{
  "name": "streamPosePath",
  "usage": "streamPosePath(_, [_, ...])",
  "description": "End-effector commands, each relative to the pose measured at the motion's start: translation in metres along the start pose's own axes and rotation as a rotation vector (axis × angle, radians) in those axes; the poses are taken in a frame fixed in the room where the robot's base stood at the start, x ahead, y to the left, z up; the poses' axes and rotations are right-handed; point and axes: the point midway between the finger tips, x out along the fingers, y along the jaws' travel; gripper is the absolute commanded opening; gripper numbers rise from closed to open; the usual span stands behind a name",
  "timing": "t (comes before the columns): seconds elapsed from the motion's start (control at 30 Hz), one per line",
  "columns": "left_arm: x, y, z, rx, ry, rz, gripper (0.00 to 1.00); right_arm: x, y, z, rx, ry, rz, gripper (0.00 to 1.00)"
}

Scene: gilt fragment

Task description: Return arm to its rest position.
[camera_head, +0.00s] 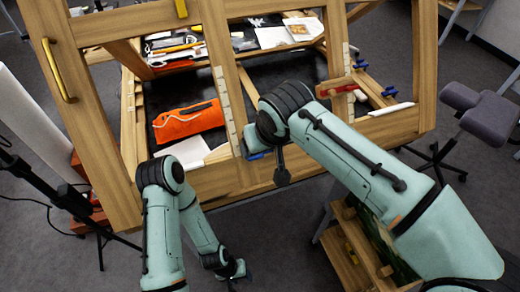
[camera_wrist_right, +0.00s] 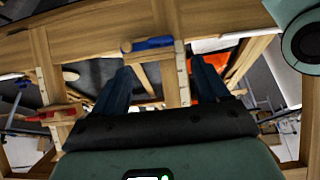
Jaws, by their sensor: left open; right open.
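My left arm (camera_head: 165,230) enters the head view at the bottom left and bends back down. Its gripper (camera_head: 237,271) hangs low over the grey floor, below the front edge of the wooden frame. It is small in view, and I see nothing held in it. My right arm (camera_head: 360,160) reaches in from the lower right, with its bent joint over the frame's front beam. In the right wrist view the two dark fingers of my right gripper (camera_wrist_right: 160,88) stand wide apart with nothing gripped between them. The right fingertips are not clear in the head view.
A large wooden frame (camera_head: 225,180) surrounds a dark surface with an orange pouch (camera_head: 188,122), tools and papers. A red clamp (camera_head: 340,91) lies near my right arm. A grey chair (camera_head: 485,110) stands right, a black tripod (camera_head: 75,195) left.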

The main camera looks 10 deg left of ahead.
Motion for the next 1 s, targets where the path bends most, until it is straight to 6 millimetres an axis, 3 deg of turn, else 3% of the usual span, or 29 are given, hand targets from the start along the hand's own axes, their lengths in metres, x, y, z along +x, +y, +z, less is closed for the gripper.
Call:
streamPosePath(0.23, [-0.002,0.001,-0.002,0.001,0.002,0.001,0.48,-0.021,-0.001,0.0,-0.002,0.0,-0.001,0.74])
streamPosePath(0.77, [-0.001,0.001,-0.002,0.001,0.002,0.001,0.48,-0.018,0.0,0.001,0.0,-0.005,0.0,0.74])
streamPosePath(0.87, [-0.001,0.001,-0.002,0.001,0.002,0.001,0.48,0.004,0.006,0.005,0.01,-0.027,-0.009,0.74])
streamPosePath(0.97, [-0.001,0.001,-0.002,0.001,0.002,0.001,0.48,0.053,0.019,0.017,0.039,-0.071,-0.034,0.74])
streamPosePath(1.0, [-0.001,0.001,-0.002,0.001,0.002,0.001,0.48,0.079,0.026,0.026,0.058,-0.093,-0.049,0.74])
